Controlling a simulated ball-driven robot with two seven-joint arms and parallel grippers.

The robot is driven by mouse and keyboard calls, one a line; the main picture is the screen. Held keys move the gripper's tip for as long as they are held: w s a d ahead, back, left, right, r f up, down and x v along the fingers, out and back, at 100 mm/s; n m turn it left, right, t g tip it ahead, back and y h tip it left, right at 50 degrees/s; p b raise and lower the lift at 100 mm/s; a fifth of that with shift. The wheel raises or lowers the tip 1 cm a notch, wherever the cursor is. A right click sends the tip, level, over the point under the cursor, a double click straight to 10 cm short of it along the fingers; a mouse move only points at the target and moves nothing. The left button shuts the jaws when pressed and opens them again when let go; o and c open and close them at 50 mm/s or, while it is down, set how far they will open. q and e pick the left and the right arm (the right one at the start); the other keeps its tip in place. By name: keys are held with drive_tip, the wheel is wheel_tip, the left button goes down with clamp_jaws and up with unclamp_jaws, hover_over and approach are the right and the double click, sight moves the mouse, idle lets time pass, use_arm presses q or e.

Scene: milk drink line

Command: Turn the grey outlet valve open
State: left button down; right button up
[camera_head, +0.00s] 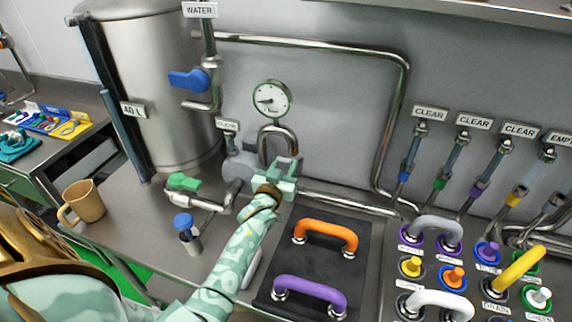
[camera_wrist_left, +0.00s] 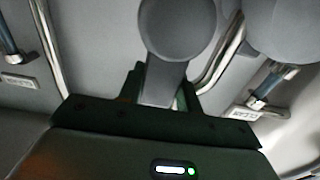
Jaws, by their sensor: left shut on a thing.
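The grey outlet valve (camera_head: 238,166) is by the wall pipes, right of the steel tank, under a small label. My left gripper (camera_head: 283,172) is at its right side, below the round gauge. In the left wrist view, the valve's grey lever (camera_wrist_left: 162,82) runs down from a round grey hub (camera_wrist_left: 177,25) and sits between the jaws of the left gripper (camera_wrist_left: 160,98), which is shut on it. In the head view the gripper hides the lever's end. My right gripper is not in view.
A dark mat (camera_head: 322,262) with orange (camera_head: 326,233) and purple (camera_head: 310,290) handles lies to the right, beside a panel of coloured knobs. A gauge (camera_head: 270,99) is above.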

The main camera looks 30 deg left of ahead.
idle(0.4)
use_arm(q)
drive_tip(key=c, duration=1)
unclamp_jaws()
drive_tip(key=shift+o, duration=0.2)
drive_tip(key=shift+s, duration=0.1)
